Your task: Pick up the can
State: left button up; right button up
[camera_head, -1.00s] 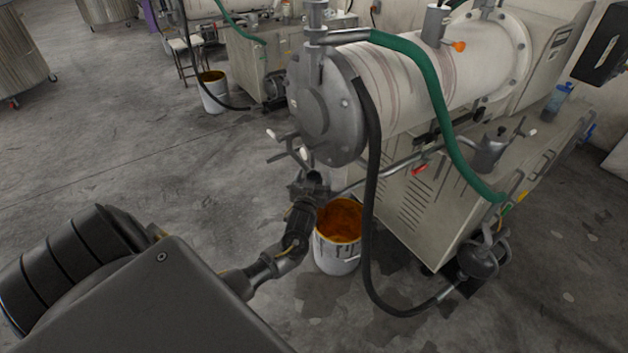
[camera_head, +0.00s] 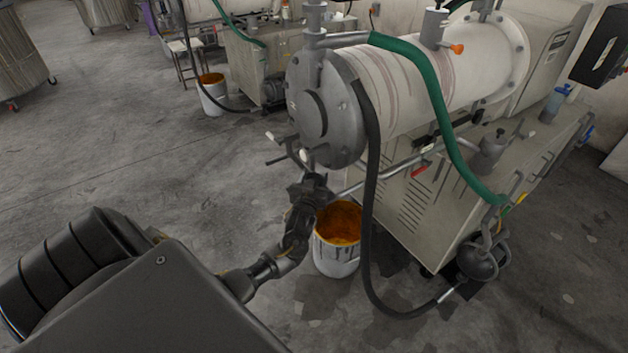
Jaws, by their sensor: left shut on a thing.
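The can (camera_head: 337,262) is a white paint-streaked bucket of orange paint. It stands upright on the floor below the front end of the mill, slightly right of the picture's middle. My left gripper (camera_head: 315,193) is at the can's upper left, by the rim, and is shut on the can. The exact contact is hidden by the dark gripper and wrist. My right gripper does not show.
The horizontal mill (camera_head: 400,95) stands right behind the can. A black hose (camera_head: 371,190) hangs close to the can's right side. A second paint bucket (camera_head: 212,97) stands far back left. The floor at left is open.

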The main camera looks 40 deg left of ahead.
pick_arm(q)
jog(key=shift+r+b, duration=0.15)
jog(key=shift+b, duration=0.3)
jog(key=b+v, duration=0.3)
jog(key=v, duration=1.5)
jog(key=shift+d, duration=0.1)
